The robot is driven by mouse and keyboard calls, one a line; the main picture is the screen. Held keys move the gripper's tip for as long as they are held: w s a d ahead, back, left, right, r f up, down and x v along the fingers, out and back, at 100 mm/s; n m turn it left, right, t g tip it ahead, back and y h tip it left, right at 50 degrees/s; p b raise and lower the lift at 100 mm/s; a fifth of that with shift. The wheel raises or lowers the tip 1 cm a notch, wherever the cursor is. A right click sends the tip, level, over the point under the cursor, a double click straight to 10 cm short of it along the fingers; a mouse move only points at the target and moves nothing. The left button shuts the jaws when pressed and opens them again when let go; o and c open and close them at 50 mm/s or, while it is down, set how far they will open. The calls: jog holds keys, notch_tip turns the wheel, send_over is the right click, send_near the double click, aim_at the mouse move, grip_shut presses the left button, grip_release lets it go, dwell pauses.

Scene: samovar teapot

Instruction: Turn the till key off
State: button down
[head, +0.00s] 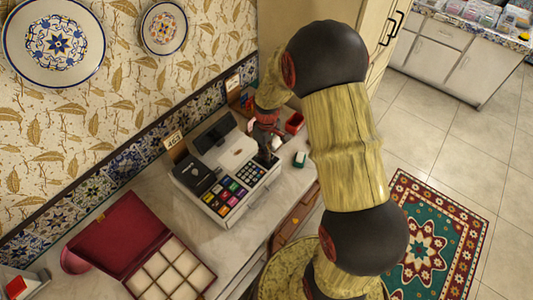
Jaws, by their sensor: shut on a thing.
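The till (228,192) is a white cash register with a dark screen, coloured keys and a white number pad. It stands on the marble counter (210,240) against the tiled wall. My gripper (268,159) reaches down to the till's right side, at the upper end of the number pad. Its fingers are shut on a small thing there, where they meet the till. The till key is too small and too covered by the fingers to make out, and its turn angle cannot be told.
An open red box (120,232) with empty pale compartments lies left of the till. A small red tray (294,123) and a green-and-white item (300,159) sit to the right. A price card (172,139) stands behind. My arm crosses the right middle.

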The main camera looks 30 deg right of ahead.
dwell(0.3)
jog(key=c, duration=2)
grip_release()
jog(key=shift+c, duration=0.2)
jog(key=shift+o, duration=0.3)
notch_tip(320, 180, up, 12)
